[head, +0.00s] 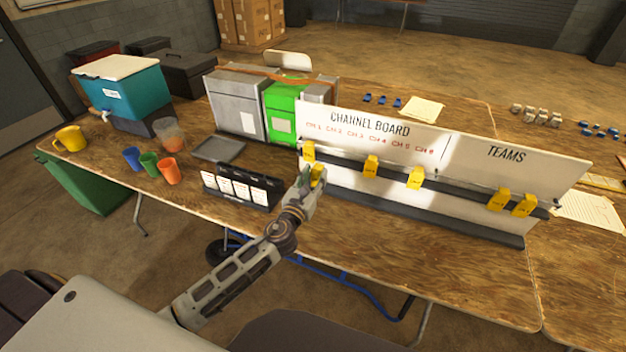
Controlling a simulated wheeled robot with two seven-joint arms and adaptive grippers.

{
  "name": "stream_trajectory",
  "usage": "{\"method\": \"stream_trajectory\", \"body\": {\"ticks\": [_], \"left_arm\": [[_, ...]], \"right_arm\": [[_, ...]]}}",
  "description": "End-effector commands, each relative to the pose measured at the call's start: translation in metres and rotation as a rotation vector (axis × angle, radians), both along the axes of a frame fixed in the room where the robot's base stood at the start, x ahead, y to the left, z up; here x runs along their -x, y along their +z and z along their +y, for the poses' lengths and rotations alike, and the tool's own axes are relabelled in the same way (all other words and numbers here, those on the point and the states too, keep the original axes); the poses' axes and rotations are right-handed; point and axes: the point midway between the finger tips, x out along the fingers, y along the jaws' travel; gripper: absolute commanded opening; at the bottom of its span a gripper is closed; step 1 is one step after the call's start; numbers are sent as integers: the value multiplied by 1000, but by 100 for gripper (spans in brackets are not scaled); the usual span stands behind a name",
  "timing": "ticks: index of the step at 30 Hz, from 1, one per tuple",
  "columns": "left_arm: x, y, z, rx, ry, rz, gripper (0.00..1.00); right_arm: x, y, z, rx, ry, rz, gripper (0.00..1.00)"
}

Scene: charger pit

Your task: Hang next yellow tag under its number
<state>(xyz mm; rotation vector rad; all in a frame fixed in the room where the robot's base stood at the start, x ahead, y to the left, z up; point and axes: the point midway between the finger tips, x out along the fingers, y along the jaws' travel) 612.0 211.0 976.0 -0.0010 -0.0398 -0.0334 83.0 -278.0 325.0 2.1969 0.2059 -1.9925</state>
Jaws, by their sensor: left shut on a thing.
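The white channel board (475,157) stands on the wooden table, with red labels CH 1 to CH 6 on its left part and TEAMS on its right. Yellow tags hang along its dark rail: one at the far left (308,151), one (370,166) and another (415,178) further right under the CH labels, and two (498,199) (524,205) under TEAMS. My left gripper (314,180) is at the board's lower left, shut on a yellow tag (317,174) just below the rail. Whether that tag touches the rail is unclear. My right gripper is out of view.
A black holder with white cards (240,188) and a grey tray (219,149) stand left of my gripper. Cups (150,163), a yellow mug (70,138) and a teal cooler (120,92) are further left. The table front below the board is clear.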

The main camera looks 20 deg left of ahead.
Motion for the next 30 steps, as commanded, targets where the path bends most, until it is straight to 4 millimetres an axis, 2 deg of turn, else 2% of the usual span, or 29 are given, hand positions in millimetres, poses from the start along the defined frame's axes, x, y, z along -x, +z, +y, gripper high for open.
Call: {"method": "stream_trajectory", "body": {"ticks": [30], "left_arm": [[-43, 0, -1, -1, 0, 0, 0]], "right_arm": [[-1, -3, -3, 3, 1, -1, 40]]}}
